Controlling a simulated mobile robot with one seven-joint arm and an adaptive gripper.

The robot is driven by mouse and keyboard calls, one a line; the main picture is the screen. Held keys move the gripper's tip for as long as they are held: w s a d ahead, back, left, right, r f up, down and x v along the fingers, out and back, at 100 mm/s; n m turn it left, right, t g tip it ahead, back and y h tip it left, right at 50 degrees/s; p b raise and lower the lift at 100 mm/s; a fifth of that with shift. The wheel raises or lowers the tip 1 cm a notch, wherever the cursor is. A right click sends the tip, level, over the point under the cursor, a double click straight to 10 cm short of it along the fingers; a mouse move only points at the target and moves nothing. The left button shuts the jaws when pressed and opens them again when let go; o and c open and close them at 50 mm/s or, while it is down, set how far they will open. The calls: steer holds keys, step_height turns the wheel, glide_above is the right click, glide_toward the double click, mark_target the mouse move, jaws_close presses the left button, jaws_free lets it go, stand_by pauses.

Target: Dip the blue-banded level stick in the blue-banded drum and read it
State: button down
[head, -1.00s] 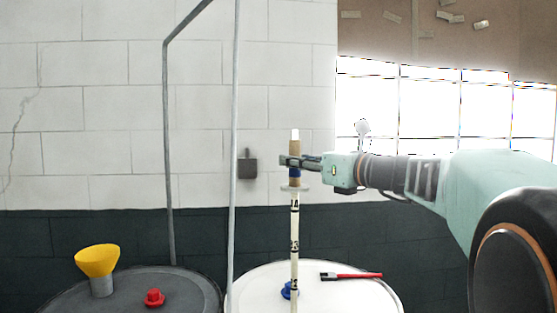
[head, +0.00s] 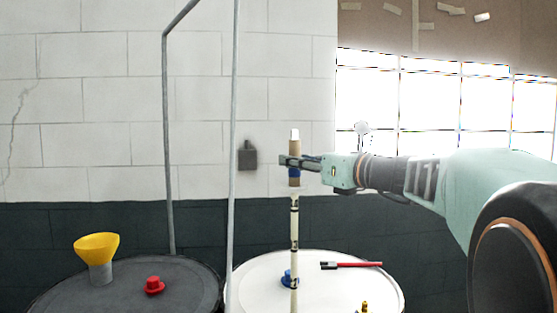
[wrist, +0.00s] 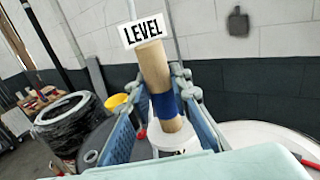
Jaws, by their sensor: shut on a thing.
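The level stick (head: 295,225) hangs upright in the head view, pale with dark marks. It has a tan handle with a blue band and a white tip. My gripper (head: 290,161) is shut on the handle around the blue band. In the wrist view the handle (wrist: 155,72), with a "LEVEL" tag on top, sits between the fingers of my gripper (wrist: 160,100). A white drum (head: 250,285) stands low behind the stick, with a blue cap (head: 286,279) on its lid. I see no blue band on the drum.
A red-handled brush (head: 355,265) lies on the white lid. A dark drum (head: 190,285) at left carries a yellow funnel (head: 97,250) and a red cap (head: 153,286). A thin grey pole (head: 234,150) stands just left of the stick.

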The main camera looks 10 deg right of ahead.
steer(key=b, duration=0.4)
glide_above(294, 219)
steer(key=shift+w+d+f, duration=0.1)
steer(key=shift+w+f, duration=0.15)
steer(key=shift+f, duration=1.25)
steer(key=shift+w+f, duration=0.2)
steer(key=shift+f, duration=1.25)
steer(key=shift+f+b, duration=3.3)
steer(key=shift+f, duration=0.75)
steer(key=shift+f+b, duration=3.1)
steer(key=shift+f, duration=0.9)
steer(key=shift+f+b, duration=3.1)
steer(key=shift+f, duration=0.9)
